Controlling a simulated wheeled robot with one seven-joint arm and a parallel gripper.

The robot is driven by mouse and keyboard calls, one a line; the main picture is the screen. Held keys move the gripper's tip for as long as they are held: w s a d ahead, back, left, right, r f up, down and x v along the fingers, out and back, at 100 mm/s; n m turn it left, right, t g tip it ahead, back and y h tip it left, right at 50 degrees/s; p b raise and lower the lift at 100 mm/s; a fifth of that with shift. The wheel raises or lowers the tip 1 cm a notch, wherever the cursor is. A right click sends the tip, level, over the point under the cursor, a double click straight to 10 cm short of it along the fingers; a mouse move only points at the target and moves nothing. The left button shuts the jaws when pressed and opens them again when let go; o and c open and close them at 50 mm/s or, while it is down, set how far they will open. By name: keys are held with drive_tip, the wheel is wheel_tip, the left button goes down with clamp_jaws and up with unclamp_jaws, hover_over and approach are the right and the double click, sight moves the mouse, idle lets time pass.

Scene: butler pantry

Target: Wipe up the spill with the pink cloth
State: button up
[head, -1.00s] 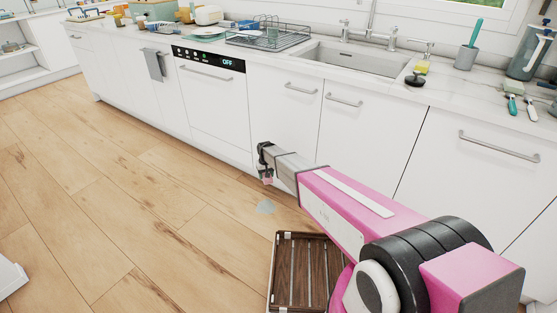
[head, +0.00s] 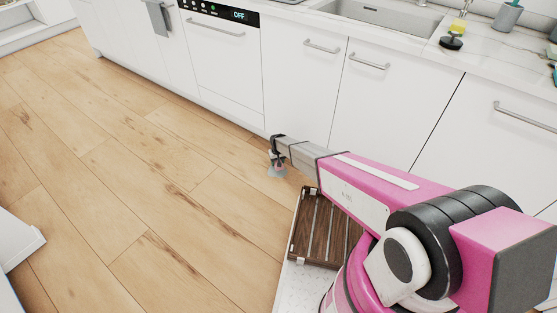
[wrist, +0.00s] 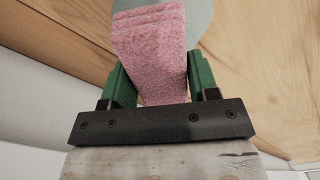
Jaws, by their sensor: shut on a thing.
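The pink cloth (wrist: 150,50) is a thick, folded, fuzzy piece held between the green fingers of my gripper (wrist: 160,76) in the wrist view. In the head view my gripper (head: 280,158) is low over the wood floor in front of the white cabinets, and only a small bit of the cloth shows there. The spill (head: 277,172) is a small pale blue-grey patch on the floor right by the gripper. In the wrist view the spill (wrist: 201,18) lies beyond and beneath the cloth's far end. I cannot tell whether the cloth touches it.
White cabinet fronts (head: 300,100) and a dishwasher (head: 220,60) stand close behind the gripper. A dark slatted wooden rack (head: 318,235) lies to the right, near my arm. The wood floor (head: 150,180) to the left is clear. A white furniture corner (head: 18,250) is at far left.

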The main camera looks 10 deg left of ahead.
sight(280, 172)
drive_tip(key=shift+f, duration=2.55)
drive_tip(key=shift+f, duration=0.6)
drive_tip(key=shift+a, duration=0.15)
drive_tip(key=shift+w+a, duration=0.4)
drive_tip(key=shift+a, duration=0.4)
drive_tip(key=shift+s+d, duration=0.1)
drive_tip(key=shift+d, duration=0.05)
drive_tip(key=shift+s+d, duration=0.35)
drive_tip(key=shift+d, duration=0.5)
drive_tip(key=shift+s+d, duration=0.35)
drive_tip(key=shift+d, duration=0.5)
drive_tip(key=shift+a, duration=0.1)
